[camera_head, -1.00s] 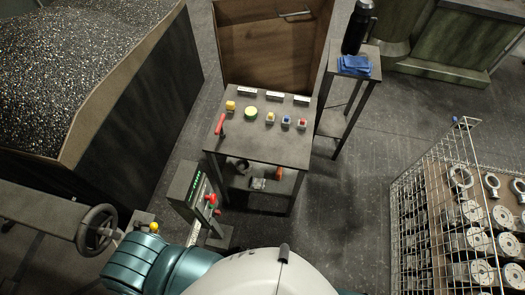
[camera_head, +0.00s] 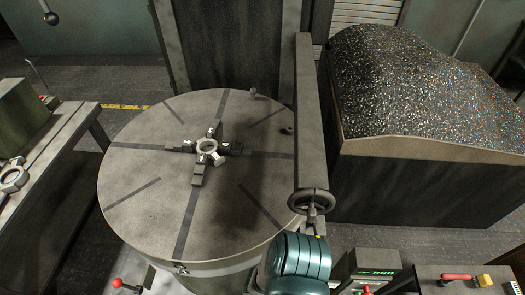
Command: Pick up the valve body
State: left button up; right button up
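A pale grey ring-shaped casting (camera_head: 207,148), which looks like a valve body, sits at the centre of a large round machine table (camera_head: 140,205). Dark chuck jaws (camera_head: 198,174) lie around it in a cross. I cannot tell whether the jaws press on it. A second pale, ring-ended casting (camera_head: 13,179) lies on the bench at the left edge, partly cut off by the frame. Neither of my grippers is in view; only a teal part of my own body shows at the bottom.
A grey beam with a handwheel (camera_head: 311,201) stands along the table's right side. A bin of metal chips (camera_head: 420,165) fills the right. A grey bench (camera_head: 62,150) stands at left. A control box with a green display (camera_head: 376,273) is at bottom right.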

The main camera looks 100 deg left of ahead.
aim_at(213, 154)
jog(key=u, duration=3.8)
